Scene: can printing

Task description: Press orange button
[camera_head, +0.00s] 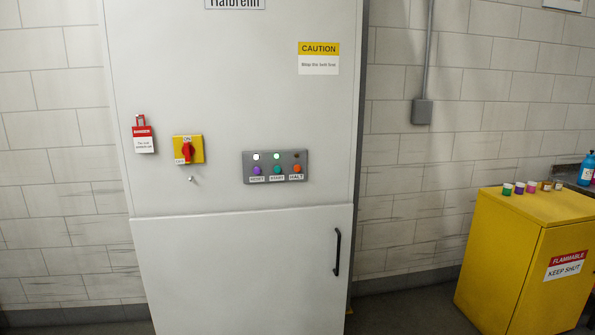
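The orange button (297,168) is the right one of three buttons on a grey control panel (277,177) on the white cabinet, above a label that seems to read HALT. A purple button (257,171) is at the left of the panel and a green button (277,170) is in the middle. Above them, the left and middle indicator lights are lit and the right one is dark. Neither of my grippers is in view.
A white cabinet (240,270) stands against the brick wall, with a red-and-yellow rotary switch (188,150) left of the panel and a black door handle (337,252). A yellow flammables cabinet (495,260) with small paint pots stands at right. Floor shows between them.

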